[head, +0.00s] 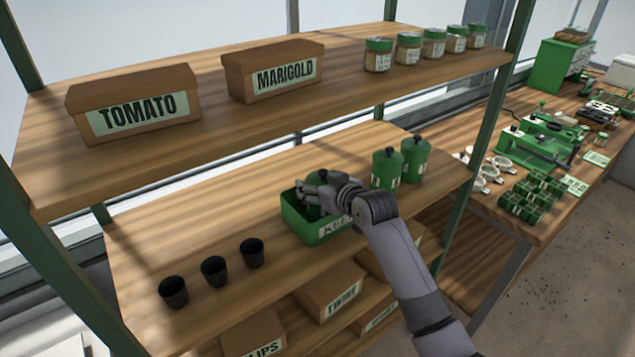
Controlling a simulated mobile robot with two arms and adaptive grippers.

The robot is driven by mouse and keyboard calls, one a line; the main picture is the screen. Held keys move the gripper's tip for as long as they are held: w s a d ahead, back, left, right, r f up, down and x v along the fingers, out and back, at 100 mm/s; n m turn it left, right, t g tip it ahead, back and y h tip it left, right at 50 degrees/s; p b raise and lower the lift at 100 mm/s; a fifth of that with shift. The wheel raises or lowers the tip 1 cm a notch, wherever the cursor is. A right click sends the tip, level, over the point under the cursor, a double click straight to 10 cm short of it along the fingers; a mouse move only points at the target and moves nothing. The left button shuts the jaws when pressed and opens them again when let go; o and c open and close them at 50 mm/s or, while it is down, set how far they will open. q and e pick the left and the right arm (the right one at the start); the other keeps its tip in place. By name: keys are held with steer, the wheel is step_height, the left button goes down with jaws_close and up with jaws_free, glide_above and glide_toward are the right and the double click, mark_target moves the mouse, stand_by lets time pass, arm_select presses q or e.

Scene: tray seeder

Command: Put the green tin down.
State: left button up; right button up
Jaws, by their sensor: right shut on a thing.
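My right gripper (328,189) is over the green open box on the middle shelf, shut on a green tin (314,209). The tin's black knob shows above the fingers, and much of its body is hidden by my gripper and the box wall. The tin appears within the outline of the green box (302,226), which has a partly covered label on its front. I cannot tell whether the tin rests on the box floor. My left gripper is not in view.
Two green lidded tins (386,168) (415,158) stand right of the box. Three black pots (213,271) stand to its left. Bare shelf (180,225) lies left of the box.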

steer(key=o, duration=1.1)
steer(key=shift+f, duration=0.1)
steer(key=o, duration=0.6)
steer(key=b+v, duration=0.2)
steer(key=v, duration=1)
steer(key=shift+a, duration=0.1)
